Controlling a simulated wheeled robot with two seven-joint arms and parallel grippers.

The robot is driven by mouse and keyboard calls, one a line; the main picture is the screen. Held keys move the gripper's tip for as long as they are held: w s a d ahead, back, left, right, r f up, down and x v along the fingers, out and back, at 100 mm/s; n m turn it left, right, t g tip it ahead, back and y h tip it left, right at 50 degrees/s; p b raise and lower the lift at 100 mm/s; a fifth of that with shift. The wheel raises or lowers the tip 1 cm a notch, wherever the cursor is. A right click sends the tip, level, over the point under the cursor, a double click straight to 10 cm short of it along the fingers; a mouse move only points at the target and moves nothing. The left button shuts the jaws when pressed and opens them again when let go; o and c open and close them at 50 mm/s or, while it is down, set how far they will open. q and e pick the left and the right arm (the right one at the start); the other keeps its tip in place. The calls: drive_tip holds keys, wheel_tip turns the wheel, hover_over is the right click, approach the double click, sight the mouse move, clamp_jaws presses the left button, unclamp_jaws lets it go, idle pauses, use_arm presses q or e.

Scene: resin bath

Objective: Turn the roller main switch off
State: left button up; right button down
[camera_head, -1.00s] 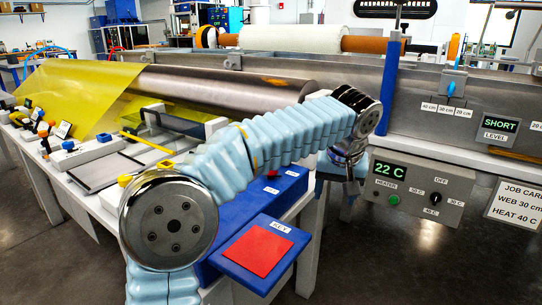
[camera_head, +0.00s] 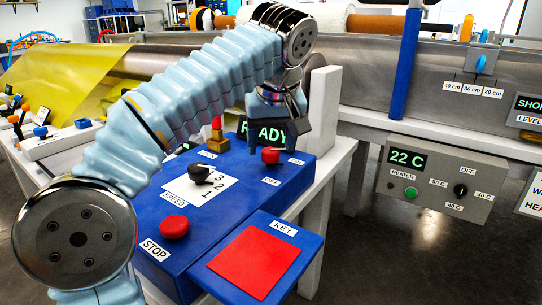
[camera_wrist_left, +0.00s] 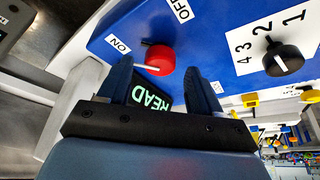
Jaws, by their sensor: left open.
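The roller main switch is a red round knob (camera_head: 271,155) on top of the blue console (camera_head: 225,215), between small ON and OFF labels. In the left wrist view the red knob (camera_wrist_left: 160,58) has a white line on its face, pointing left below the ON label. My left gripper (camera_head: 272,142) is open and points down at the knob. In the left wrist view its two dark fingertips (camera_wrist_left: 161,82) lie near the knob, one to either side, with nothing gripped. I cannot tell whether they touch it. A green READY display (camera_head: 265,131) is partly hidden behind the gripper. My right gripper is not in view.
A black speed knob (camera_head: 199,173), a red STOP button (camera_head: 174,227) and a red KEY pad (camera_head: 254,262) are left of and in front of the switch. A white post (camera_head: 323,110) rises close behind the gripper. A grey heater box (camera_head: 442,180) reads 22 C.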

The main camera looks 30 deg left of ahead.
use_arm(q)
drive_tip(key=shift+x, duration=0.9)
drive_tip(key=c, duration=1)
drive_tip(key=shift+c, duration=0.2)
